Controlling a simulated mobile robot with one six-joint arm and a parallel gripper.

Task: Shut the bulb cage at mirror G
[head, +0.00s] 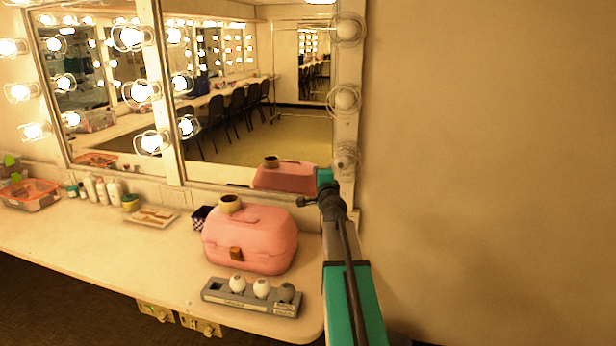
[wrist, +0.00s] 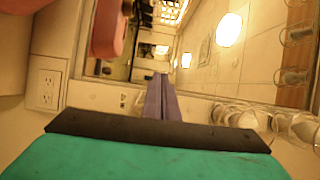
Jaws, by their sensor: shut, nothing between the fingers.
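The nearest mirror (head: 240,110) has a white frame whose right post carries a column of unlit bulbs in wire cages. The lowest bulb cage (head: 346,156) is just above and right of my gripper; I cannot tell whether its cage is open or shut. No letter G is readable. My gripper (wrist: 162,80) shows its grey-purple fingers together with nothing between them in the wrist view. In the head view its teal body (head: 325,178) is at the mirror's lower right corner and its fingertips are hidden. Wire cages (wrist: 298,127) show at the right of the wrist view.
A pink case (head: 250,240) with a roll of tape (head: 230,204) on top stands on the counter (head: 100,240), left of my arm. A grey bulb holder (head: 252,297) with several bulbs is in front. Bare wall (head: 490,150) lies to the right. Lit caged bulbs line the left posts.

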